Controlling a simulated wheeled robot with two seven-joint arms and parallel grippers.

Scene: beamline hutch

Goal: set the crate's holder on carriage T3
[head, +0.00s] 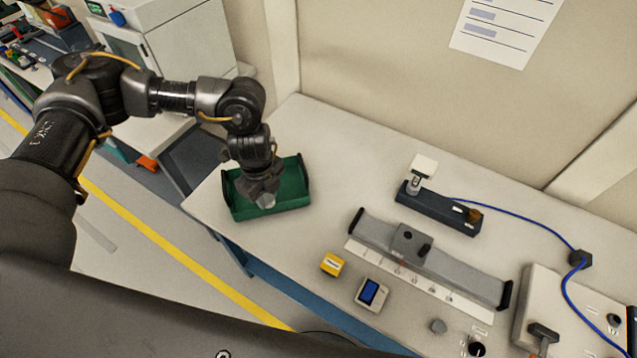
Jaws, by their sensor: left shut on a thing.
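My left gripper (262,190) reaches down into the green crate (300,199) at the left end of the bench. It is shut on a small pale grey piece (266,202), which seems to be the holder; the jaws hide most of it, and I cannot tell whether it touches the crate floor. A grey rail (465,274) lies on the bench to the right of the crate. A darker grey carriage (404,239) with a black knob sits on it, its top bare. I cannot read a T3 label. My right gripper is not in view.
Behind the rail stands a dark base (437,212) with a white plate (423,166) on a post. A yellow box (332,264) and a blue-screened meter (371,293) lie in front. A blue cable (530,222) runs right. The bench between crate and rail is clear.

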